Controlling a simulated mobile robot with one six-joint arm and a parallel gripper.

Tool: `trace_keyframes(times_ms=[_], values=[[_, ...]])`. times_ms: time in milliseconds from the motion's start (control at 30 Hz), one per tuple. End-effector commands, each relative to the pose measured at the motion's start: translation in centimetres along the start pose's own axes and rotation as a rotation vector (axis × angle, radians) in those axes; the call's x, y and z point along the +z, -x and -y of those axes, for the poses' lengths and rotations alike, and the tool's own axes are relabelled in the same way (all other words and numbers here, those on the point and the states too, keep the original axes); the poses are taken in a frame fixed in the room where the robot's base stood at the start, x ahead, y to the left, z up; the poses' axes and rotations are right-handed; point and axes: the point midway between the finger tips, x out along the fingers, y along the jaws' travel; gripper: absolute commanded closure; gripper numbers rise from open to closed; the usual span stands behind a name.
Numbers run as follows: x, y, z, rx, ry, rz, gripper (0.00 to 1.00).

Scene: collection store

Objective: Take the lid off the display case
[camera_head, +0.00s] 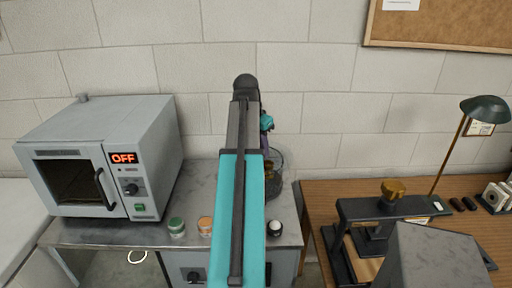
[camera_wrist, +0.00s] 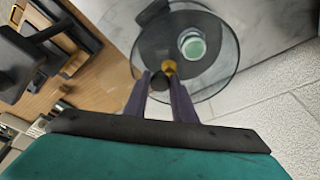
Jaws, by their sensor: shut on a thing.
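The display case is a clear round glass cover, the lid (camera_head: 279,160), over a dark base. It stands on the grey worktop and is partly hidden behind my arm. In the wrist view the lid (camera_wrist: 226,72) is seen from above, with a pale green round item (camera_wrist: 193,45) and a small gold item (camera_wrist: 169,67) showing at it. My gripper (camera_wrist: 160,84) has its purple fingers shut on the lid's dark knob. In the head view my gripper (camera_head: 265,144) is mostly hidden by the arm. I cannot tell whether the lid is clear of the base.
A grey oven (camera_head: 105,155) reading OFF stands at left. A wooden desk at right holds a press (camera_head: 385,215) and a lamp (camera_head: 484,110). The block wall is close behind.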

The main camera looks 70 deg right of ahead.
Motion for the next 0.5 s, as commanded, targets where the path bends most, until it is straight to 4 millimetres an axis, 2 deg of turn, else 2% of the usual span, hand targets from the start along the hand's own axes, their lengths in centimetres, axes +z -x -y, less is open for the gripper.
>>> trace_keyframes(times_ms=[33,200,500], values=[[0.6,-0.1,-1.1,0.000,-0.002,-0.001,1.00],[1.5,0.5,-4.1,-0.001,-0.003,-0.001,1.00],[2.8,1.4,-8.4,-0.001,0.000,-0.001,1.00]])
